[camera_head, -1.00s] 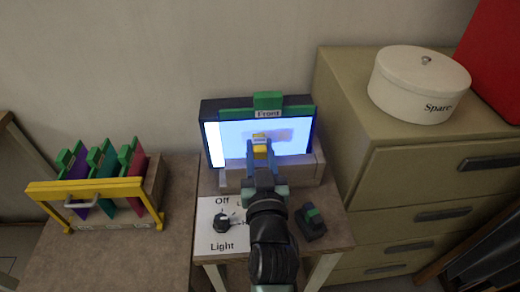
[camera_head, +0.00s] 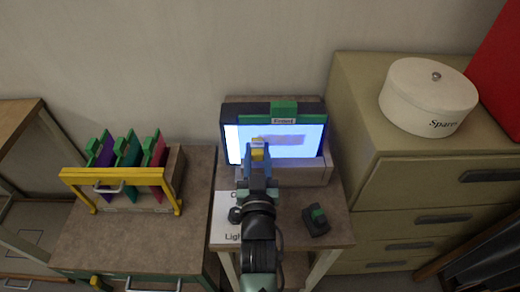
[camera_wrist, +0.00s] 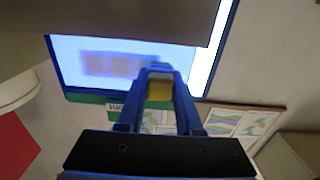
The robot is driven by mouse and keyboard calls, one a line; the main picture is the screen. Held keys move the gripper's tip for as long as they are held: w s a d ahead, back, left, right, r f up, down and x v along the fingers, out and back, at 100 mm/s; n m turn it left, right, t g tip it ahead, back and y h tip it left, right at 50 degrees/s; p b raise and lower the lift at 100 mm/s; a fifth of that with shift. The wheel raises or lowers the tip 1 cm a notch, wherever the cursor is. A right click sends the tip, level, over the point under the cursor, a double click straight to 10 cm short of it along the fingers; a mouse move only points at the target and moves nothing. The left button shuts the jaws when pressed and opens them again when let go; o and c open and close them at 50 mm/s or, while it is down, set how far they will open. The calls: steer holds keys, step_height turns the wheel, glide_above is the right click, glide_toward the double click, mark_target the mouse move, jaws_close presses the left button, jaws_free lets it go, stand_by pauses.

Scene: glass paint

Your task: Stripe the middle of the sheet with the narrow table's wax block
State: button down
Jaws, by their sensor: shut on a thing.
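The sheet (camera_head: 240,150) is a brightly lit panel standing upright in a dark frame, with a green tab labelled "Front" on top. A faint grey, wide smudge (camera_head: 284,140) lies across its middle; it also shows in the wrist view (camera_wrist: 112,65). My gripper (camera_head: 257,154) has blue fingers and is shut on the yellow wax block (camera_head: 257,143), also clear in the wrist view (camera_wrist: 160,90). The block is in front of the sheet, left of its centre and near the smudge's left end in the head view. I cannot tell whether it touches the sheet.
A yellow-railed rack (camera_head: 120,175) with coloured panels stands left. Drawers (camera_head: 400,150) with a "Spare" tin (camera_head: 425,95) stand right.

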steer(key=shift+a+r, duration=0.15)
steer(key=shift+a, duration=0.15)
steer(key=shift+s+p, duration=0.5)
steer(key=shift+s, duration=0.2)
steer(key=shift+s+d+f+p, duration=0.1)
steer(key=shift+s+p, duration=0.2)
steer(key=shift+s, duration=0.8)
steer(key=shift+s+d+f+p, duration=0.1)
steer(key=shift+s+p, duration=0.15)
steer(key=shift+s, duration=0.85)
steer(key=s+p, duration=0.1)
steer(key=s, duration=0.2)
